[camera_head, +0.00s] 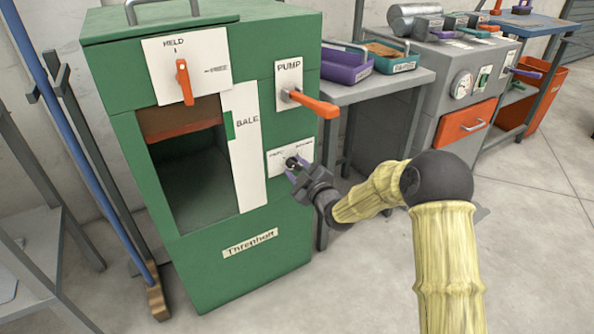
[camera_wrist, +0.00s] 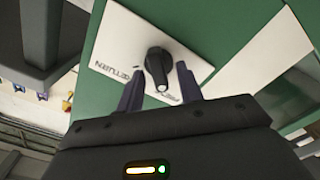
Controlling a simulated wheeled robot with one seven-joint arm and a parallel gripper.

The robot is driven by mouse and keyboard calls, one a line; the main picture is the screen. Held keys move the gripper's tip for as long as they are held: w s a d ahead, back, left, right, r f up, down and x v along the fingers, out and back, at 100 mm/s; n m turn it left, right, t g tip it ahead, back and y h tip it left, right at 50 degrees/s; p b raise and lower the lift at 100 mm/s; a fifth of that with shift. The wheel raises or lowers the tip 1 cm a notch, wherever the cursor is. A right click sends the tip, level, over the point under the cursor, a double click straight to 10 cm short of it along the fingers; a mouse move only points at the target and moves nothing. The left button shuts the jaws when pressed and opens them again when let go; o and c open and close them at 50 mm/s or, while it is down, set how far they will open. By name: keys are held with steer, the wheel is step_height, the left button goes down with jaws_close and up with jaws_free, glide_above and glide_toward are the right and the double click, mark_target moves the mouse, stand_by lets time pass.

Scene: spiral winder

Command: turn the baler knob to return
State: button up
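The baler knob (camera_wrist: 157,62) is a small black knob on a white label plate (camera_wrist: 105,58) on the green baler (camera_head: 240,262). The knob's white mark points down, near the lower-right word. In the head view the knob (camera_head: 291,162) is partly covered by my fingers. My gripper (camera_wrist: 160,84) is open, with its two dark fingers on either side of the knob and visible gaps between them and it.
An orange pump lever (camera_head: 315,103) sticks out above my gripper. An orange latch handle (camera_head: 184,82) sits over the baler's open chamber. A grey table (camera_head: 385,88) with bins (camera_head: 345,68) stands close at the right. The floor in front is clear.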

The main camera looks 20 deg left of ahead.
jaws_close()
steer(key=shift+m, duration=0.4)
steer(key=m+p, duration=0.2)
steer(key=m, duration=0.1)
steer(key=shift+w+d+r, duration=0.1)
steer(key=shift+r, duration=0.05)
steer(key=m+p, duration=0.2)
steer(key=m, duration=0.2)
steer(key=shift+d+m, duration=0.1)
steer(key=shift+m, duration=0.3)
steer(key=m+p, duration=0.2)
steer(key=m, duration=0.3)
steer(key=shift+w+d+p, duration=0.1)
steer(key=shift+w+p, duration=0.05)
steer(key=shift+p, duration=0.25)
steer(key=shift+f+m+p, duration=0.15)
steer(key=shift+m+p, duration=0.15)
steer(key=shift+m, duration=0.8)
steer(key=shift+f+m+p, duration=0.1)
steer(key=shift+m+p, duration=0.2)
steer(key=shift+m, duration=0.8)
